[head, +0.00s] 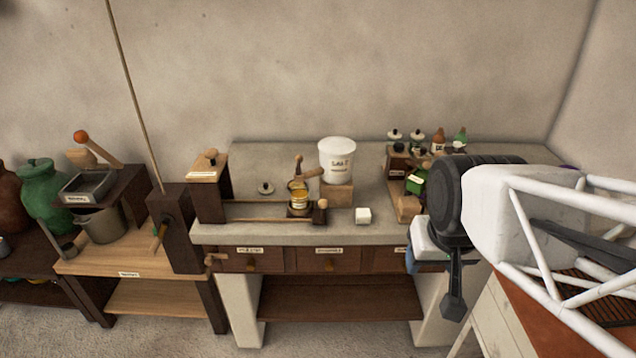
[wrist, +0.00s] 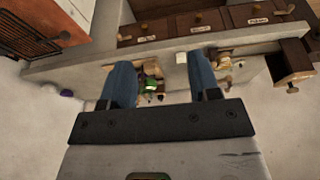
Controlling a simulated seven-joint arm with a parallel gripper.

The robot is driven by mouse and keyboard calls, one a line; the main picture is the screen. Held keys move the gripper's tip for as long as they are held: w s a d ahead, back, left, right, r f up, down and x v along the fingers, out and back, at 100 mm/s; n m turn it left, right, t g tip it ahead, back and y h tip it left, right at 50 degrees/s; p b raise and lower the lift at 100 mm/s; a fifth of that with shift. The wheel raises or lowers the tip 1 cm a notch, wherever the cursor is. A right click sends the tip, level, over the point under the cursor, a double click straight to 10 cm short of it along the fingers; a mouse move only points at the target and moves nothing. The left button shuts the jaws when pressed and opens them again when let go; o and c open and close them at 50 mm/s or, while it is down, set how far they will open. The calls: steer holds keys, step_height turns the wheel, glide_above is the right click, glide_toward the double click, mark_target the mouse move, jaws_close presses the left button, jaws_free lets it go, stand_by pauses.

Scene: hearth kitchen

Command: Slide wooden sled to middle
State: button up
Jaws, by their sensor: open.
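What looks like the wooden sled (head: 298,211) is a small dark base near the right end of a low track on the stone counter. A brass-coloured jar (head: 299,197) stands on it, with a wooden handle behind. My gripper (head: 411,258) is at the counter's front right, well to the right of the sled and apart from it. In the wrist view my gripper (wrist: 160,68) has its two blue fingers spread wide, with nothing held between them. I cannot clearly make out the sled in the wrist view.
A wooden post with a lidded top (head: 208,168) stands at the track's left end. A white cube (head: 363,216) lies right of the track. A white salt crock (head: 337,160) stands behind on a wooden block (head: 337,194). Several bottles crowd the counter's right side.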

steer(key=w+a+f+t, duration=0.1)
steer(key=w+f+t, duration=0.1)
steer(key=w, duration=0.5)
steer(key=w+a+f+t, duration=0.1)
steer(key=w+a+f, duration=0.1)
steer(key=w, duration=0.5)
steer(key=t+y, duration=0.2)
steer(key=t, duration=0.6)
glide_toward(322, 200)
steer(key=w+d+r, duration=0.1)
steer(key=d+r, duration=0.1)
steer(key=d, duration=0.2)
steer(key=w+a+f, duration=0.1)
steer(key=f, duration=0.1)
steer(key=a+f+t+y, duration=0.1)
steer(key=f, duration=0.1)
steer(key=w+a+f+t, duration=0.1)
steer(key=shift+w+a+f, duration=0.2)
steer(key=shift+w+f, duration=0.1)
steer(key=shift+f, duration=0.1)
steer(key=shift+a+f+t, duration=0.25)
steer(key=shift+f+t, duration=0.15)
steer(key=shift+t, duration=0.1)
steer(key=shift+w, duration=0.15)
steer(key=shift+w+a, duration=0.25)
steer(key=shift+w, duration=1)
steer(key=shift+w+a, duration=0.25)
steer(key=shift+w, duration=0.95)
steer(key=shift+w+a, duration=0.25)
steer(key=shift+w, duration=1)
